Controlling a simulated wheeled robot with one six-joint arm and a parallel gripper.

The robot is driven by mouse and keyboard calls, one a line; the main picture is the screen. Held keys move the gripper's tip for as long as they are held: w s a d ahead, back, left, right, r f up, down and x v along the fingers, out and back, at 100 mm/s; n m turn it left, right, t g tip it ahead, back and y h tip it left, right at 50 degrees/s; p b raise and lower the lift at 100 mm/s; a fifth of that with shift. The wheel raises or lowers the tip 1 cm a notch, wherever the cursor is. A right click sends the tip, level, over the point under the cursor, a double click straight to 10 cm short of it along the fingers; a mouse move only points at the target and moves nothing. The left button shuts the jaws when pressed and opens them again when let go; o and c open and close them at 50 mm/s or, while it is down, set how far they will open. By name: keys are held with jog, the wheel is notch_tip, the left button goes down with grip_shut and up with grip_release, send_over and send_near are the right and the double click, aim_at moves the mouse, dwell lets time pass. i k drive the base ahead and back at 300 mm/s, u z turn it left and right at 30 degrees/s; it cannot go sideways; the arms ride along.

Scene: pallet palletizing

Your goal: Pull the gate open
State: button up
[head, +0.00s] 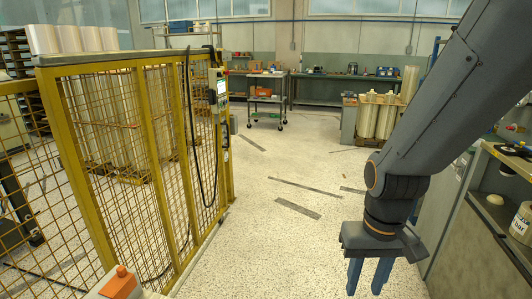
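A yellow-framed mesh fence (157,150) stands along the left, with pale rolls behind it. Its near panels run away from me toward a post with a grey control box (218,98) and a hanging black cable. I cannot clearly tell which panel is the gate, or see a handle on it. My gripper (367,283) hangs at the lower right, pointing down, well to the right of the fence and apart from it. Its two blue fingers are spread with a gap between them, and nothing shows in the gap.
Pale speckled floor (275,235) lies clear between the fence and my arm. A workbench with shelves (480,235) stands close on the right. A wheeled cart (267,100) and pale rolls (377,118) stand farther back. An orange-topped object (120,283) shows at the bottom edge.

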aim_at(50, 68)
jog(key=u, duration=0.05)
jog(key=i, duration=1.75)
jog(key=u, duration=0.75)
jog(key=i, duration=1.4)
jog(key=u, duration=0.45)
